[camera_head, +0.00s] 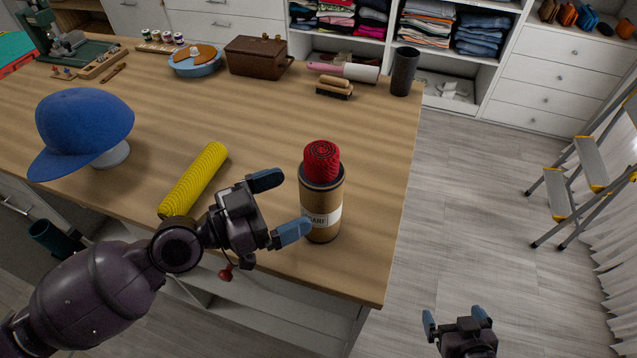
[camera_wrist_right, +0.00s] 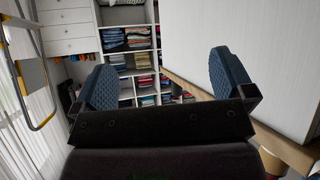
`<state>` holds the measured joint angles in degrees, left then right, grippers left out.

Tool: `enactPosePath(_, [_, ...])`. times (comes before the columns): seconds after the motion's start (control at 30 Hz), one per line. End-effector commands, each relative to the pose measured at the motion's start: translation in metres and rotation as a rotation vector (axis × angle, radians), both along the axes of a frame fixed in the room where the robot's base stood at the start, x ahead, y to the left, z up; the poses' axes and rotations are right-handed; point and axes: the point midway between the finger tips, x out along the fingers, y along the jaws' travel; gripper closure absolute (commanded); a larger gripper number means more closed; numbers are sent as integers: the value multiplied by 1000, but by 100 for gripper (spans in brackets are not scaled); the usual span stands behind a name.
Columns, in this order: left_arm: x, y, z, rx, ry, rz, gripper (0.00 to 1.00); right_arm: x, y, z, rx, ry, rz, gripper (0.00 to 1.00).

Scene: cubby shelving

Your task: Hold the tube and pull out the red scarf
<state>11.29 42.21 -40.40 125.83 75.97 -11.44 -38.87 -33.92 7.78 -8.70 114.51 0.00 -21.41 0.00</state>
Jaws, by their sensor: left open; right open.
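The tube (camera_head: 322,203) is brown with a dark rim and a white label, and stands upright near the right front corner of the table. The red scarf (camera_head: 322,160) is rolled up and sticks out of its top. My left gripper (camera_head: 279,206) is open just left of the tube, one finger behind at upper left and one close to the tube's lower left side. Whether that finger touches cannot be told. My right gripper (camera_head: 458,318) is open and empty, low at the right, off the table. Its two blue fingers also show in the right wrist view (camera_wrist_right: 161,82), with nothing between them.
The wooden table (camera_head: 260,118) holds a yellow ribbed roll (camera_head: 194,180) left of my left gripper and a blue cap (camera_head: 84,127). A dark cup (camera_head: 404,71), brushes (camera_head: 334,88) and a brown box (camera_head: 257,56) stand at the back. A stepladder (camera_head: 590,163) stands at the right.

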Motion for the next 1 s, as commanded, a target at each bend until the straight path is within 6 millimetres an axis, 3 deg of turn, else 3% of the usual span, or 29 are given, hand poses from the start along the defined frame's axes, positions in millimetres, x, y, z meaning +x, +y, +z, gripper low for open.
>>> enactPosePath(0.5, [26, -53, 2, -1, 0, -1, 0, -4, -5, 23, -9, -7, -2, 0])
enactPosePath(0.97, [30, -60, -1, 1, 0, -1, 0, 8, -4, 33, -9, -33, 3, 0])
enactPosePath(1.0, [30, -60, -1, 1, 0, -1, 6, 8, -4, 33, -9, -33, 3, 0])
